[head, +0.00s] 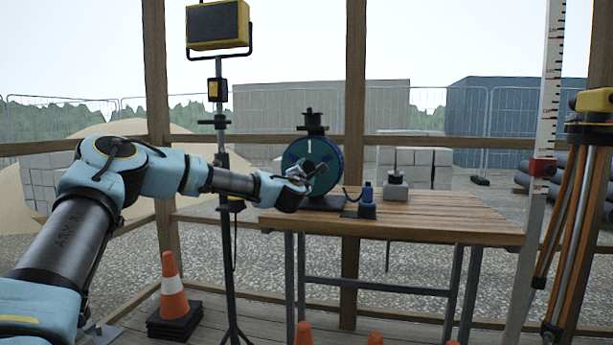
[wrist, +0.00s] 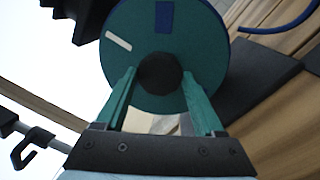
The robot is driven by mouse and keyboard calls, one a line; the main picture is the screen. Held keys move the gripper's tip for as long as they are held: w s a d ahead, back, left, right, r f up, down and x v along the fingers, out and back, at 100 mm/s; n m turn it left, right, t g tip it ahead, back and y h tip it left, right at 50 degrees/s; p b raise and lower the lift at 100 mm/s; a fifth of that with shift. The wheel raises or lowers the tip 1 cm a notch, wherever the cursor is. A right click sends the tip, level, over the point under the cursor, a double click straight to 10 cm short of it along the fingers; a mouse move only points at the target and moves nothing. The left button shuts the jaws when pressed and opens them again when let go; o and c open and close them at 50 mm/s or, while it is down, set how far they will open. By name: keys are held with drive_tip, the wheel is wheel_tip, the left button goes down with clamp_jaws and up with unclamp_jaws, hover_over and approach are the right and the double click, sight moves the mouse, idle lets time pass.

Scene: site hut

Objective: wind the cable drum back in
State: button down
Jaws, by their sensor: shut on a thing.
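The cable drum (head: 325,160) stands upright on a dark base on the wooden table, its round face dark green-blue with a white mark. In the wrist view the drum's green disc (wrist: 205,50) fills the upper middle, with a white stripe and a blue patch. My gripper (wrist: 160,78) has its two green fingers closed on a dark round knob (wrist: 160,72) in front of the disc. In the head view my gripper (head: 303,176) is at the drum's face and hides part of it.
A work-light stand (head: 222,140) rises left of the table. An orange-white cone (head: 173,290) and a tripod (head: 570,220) stand on the floor.

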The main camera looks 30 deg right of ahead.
drive_tip(key=shift+r, duration=0.1)
idle(0.3)
unclamp_jaws()
drive_tip(key=v, duration=1)
drive_tip(key=shift+s+a+b, duration=0.3)
drive_tip(key=shift+b, duration=0.05)
